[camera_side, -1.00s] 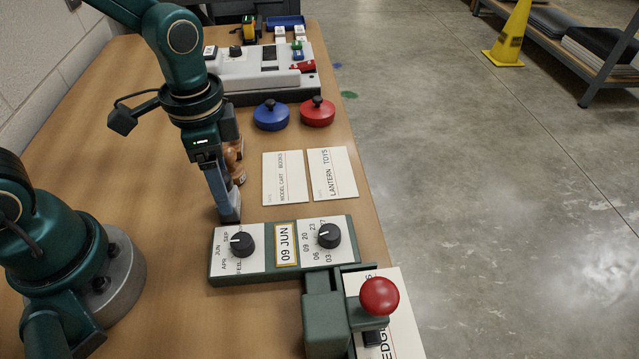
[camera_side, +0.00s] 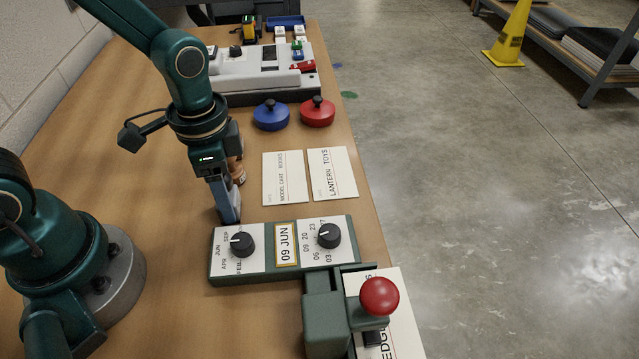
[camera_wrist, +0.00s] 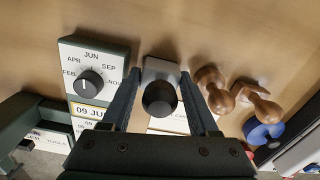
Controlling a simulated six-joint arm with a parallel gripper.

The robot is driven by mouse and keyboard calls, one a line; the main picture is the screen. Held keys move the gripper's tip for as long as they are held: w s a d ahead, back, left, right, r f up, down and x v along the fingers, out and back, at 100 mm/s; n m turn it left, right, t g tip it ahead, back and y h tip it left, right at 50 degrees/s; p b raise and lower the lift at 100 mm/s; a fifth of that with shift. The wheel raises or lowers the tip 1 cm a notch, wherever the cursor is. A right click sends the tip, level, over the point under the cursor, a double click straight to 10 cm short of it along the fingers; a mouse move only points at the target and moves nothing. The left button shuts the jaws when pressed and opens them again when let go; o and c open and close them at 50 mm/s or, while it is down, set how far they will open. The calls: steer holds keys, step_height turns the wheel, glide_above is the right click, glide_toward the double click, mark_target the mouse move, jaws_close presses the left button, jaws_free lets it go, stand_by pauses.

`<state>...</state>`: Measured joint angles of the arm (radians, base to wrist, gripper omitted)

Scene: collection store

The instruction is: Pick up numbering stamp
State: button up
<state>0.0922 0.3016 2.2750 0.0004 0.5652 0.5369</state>
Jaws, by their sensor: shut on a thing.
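My gripper (camera_wrist: 160,88) is shut on a grey metal block with a round black knob, which looks like the numbering stamp (camera_wrist: 160,98). The stamp sits upright between the two fingers in the wrist view. In the side view my gripper (camera_side: 227,208) points down at the table just behind the green dial device, and its fingers hide the stamp. I cannot tell whether the stamp touches the table.
Wooden-handled stamps (camera_wrist: 216,92) stand close beside my gripper. The dial device (camera_side: 283,225) with a "09 JUN" window and a red-knobbed press (camera_side: 379,296) are in front. Cards (camera_side: 284,178), blue (camera_side: 271,117) and red (camera_side: 318,113) lidded pots, and a white machine (camera_side: 232,76) lie beyond.

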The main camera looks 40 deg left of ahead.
steer(key=shift+r, duration=0.15)
steer(key=shift+w+r, duration=0.1)
steer(key=shift+r, duration=0.55)
steer(key=r, duration=0.1)
steer(key=a+r, duration=0.1)
steer(key=r, duration=0.1)
steer(key=s+a+r, duration=0.3)
steer(key=a+r, duration=0.3)
steer(key=a, duration=0.4)
steer(key=shift+a+r, duration=0.15)
steer(key=shift+r, duration=0.05)
steer(key=shift+s, duration=0.1)
